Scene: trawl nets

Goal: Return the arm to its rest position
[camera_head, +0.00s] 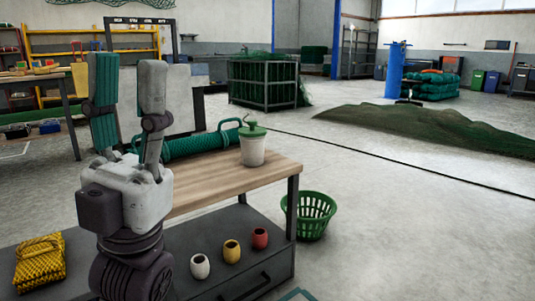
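My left gripper (128,72) stands upright in the left foreground, with its fingers pointing up. The fingers are spread wide apart, one showing a teal-green face and the other grey. Nothing shows between them. The gripper is in front of the wooden-topped workbench (225,182) and hides part of it. My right gripper is not in view.
On the bench are a white pot with a green lid (253,147) and a green rolled net (200,143).

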